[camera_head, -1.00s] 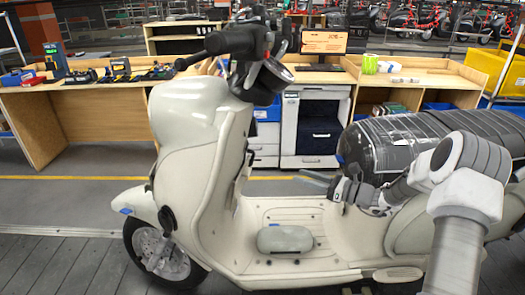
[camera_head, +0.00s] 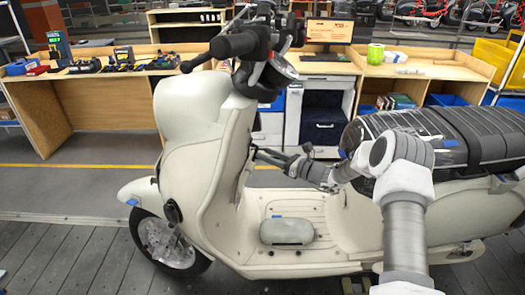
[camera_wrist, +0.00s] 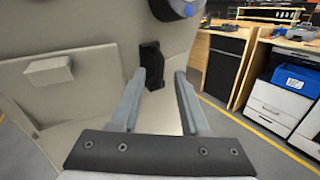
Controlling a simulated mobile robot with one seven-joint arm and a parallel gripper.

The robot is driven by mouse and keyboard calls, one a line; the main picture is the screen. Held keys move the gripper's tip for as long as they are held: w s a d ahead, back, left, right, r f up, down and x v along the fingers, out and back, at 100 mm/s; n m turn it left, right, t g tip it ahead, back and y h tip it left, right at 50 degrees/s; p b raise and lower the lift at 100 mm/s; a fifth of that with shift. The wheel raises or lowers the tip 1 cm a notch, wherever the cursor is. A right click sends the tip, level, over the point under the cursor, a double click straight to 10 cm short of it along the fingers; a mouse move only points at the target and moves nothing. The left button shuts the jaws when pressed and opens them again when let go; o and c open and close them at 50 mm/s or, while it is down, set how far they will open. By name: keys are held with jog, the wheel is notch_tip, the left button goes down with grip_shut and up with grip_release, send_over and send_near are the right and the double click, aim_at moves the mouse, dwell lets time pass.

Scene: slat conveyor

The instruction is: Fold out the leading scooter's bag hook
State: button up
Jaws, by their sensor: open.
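The cream scooter (camera_head: 207,165) stands across the head view, its front wheel at the left. In the wrist view, the bag hook (camera_wrist: 151,64) is a small black piece on the cream inner face of the leg shield. It looks folded flat against the panel. My gripper (camera_head: 258,154) is at the leg shield above the footboard. In the wrist view my gripper (camera_wrist: 166,74) is open and empty, its left fingertip close to the hook and the right one apart from it. I cannot tell whether the left finger touches the hook.
The handlebar (camera_head: 245,45) rises above my gripper. A beige block (camera_wrist: 49,70) juts from the panel left of the hook. Wooden workbenches (camera_head: 105,113) stand behind, beyond clear floor.

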jog(key=shift+x, duration=1.15)
grip_shut()
